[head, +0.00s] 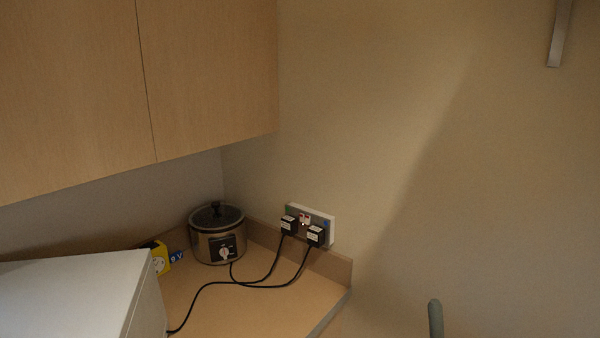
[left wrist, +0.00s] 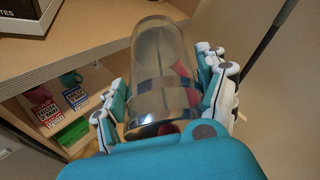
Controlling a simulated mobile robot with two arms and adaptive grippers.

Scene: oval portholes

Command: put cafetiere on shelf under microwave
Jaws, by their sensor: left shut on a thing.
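The cafetiere (left wrist: 160,70), a clear glass cylinder with shiny metal bands, is in the left wrist view. My left gripper (left wrist: 165,88), teal and white, is shut around its sides and holds it at a tilt. Some red shows through the glass. A wooden shelf unit (left wrist: 75,52) stands behind and to the left of the cafetiere, apart from it as far as I can tell. A white box-shaped appliance (head: 75,290), possibly the microwave, is at the lower left of the head view; its front is hidden. My right gripper is not in view.
A slow cooker (head: 217,235) stands in the counter corner, near plugged-in black cables and a wall socket (head: 312,222). The shelf unit's lower compartment holds small boxes (left wrist: 75,97), a green mug (left wrist: 71,78) and a green box (left wrist: 73,133). A dark object sits on its top.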

